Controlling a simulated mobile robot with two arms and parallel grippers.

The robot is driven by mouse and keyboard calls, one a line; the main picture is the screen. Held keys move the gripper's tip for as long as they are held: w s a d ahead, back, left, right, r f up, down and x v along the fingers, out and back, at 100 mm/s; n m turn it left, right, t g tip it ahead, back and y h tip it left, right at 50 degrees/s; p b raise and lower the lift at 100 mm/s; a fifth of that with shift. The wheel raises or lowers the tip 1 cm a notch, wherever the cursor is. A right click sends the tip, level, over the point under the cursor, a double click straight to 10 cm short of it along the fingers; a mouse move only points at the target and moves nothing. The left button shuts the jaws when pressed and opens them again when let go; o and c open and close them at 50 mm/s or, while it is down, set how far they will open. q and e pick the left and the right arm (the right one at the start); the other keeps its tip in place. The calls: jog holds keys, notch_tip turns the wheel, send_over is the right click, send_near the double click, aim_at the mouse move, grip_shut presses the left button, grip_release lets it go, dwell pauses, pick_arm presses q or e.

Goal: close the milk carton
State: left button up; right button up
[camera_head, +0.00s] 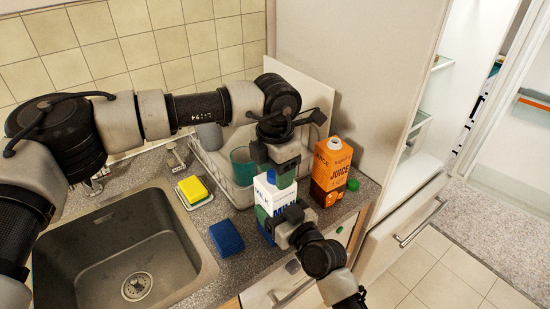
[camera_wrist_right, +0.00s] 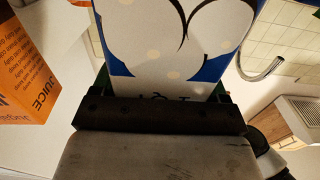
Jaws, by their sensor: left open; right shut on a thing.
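The white and blue milk carton (camera_head: 277,194) stands upright near the counter's front edge. My right gripper (camera_head: 267,220) is shut on its lower part from the front. In the right wrist view the carton (camera_wrist_right: 175,45) fills the space between the fingers of the right gripper (camera_wrist_right: 165,95). My left gripper (camera_head: 280,178) is open, pointing down right over the carton's top. It hides the top, so I cannot tell how the spout or cap stands. A small green cap (camera_head: 352,184) shows beside the orange juice carton (camera_head: 328,180).
The juice carton stands just right of the milk carton. A dish rack (camera_head: 222,172) is behind. A tall cabinet panel (camera_head: 370,80) bounds the right.

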pick_arm(q)
jog(key=shift+f, duration=0.1)
jog(key=c, duration=1)
grip_shut()
jog(key=o, duration=1)
grip_release()
jog(key=shift+o, duration=0.2)
notch_tip(320, 180, up, 12)
